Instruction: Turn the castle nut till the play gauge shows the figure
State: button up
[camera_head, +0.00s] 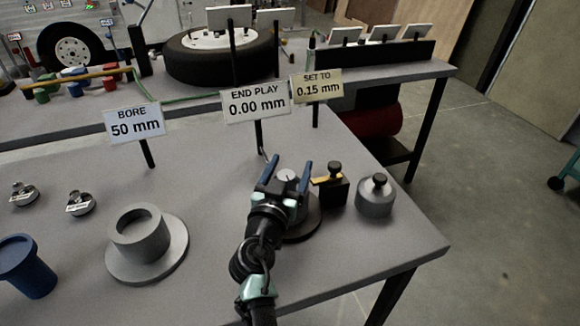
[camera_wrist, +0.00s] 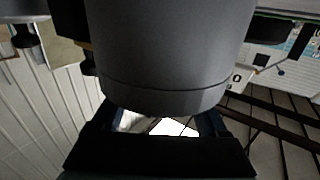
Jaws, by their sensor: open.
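The play gauge sign (camera_head: 257,104) reads END PLAY 0.00 mm. The sign beside it (camera_head: 317,87) reads SET TO 0.15 mm. A grey hub with a pale round top (camera_head: 288,176) stands on a dark round base (camera_head: 304,227) near the table's right end. My gripper (camera_head: 285,168) is open, its blue fingers spread either side of the pale top in the head view; I cannot tell whether they touch it. The castle nut's notches cannot be made out. In the wrist view a large grey cylinder (camera_wrist: 168,50) fills the upper middle, beyond my dark fingers.
Right of the hub stand a black block with a brass strip (camera_head: 331,188) and a grey knobbed weight (camera_head: 375,196). Left are a flanged grey ring (camera_head: 146,245), a blue cup (camera_head: 27,266) and the BORE 50 mm sign (camera_head: 134,122). The table's right edge is close.

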jog(key=shift+w, duration=0.1)
grip_shut()
dwell(0.4)
jog(key=shift+r+y+p, duration=0.15)
jog(key=shift+y+p, duration=0.35)
jog(key=shift+p, duration=0.1)
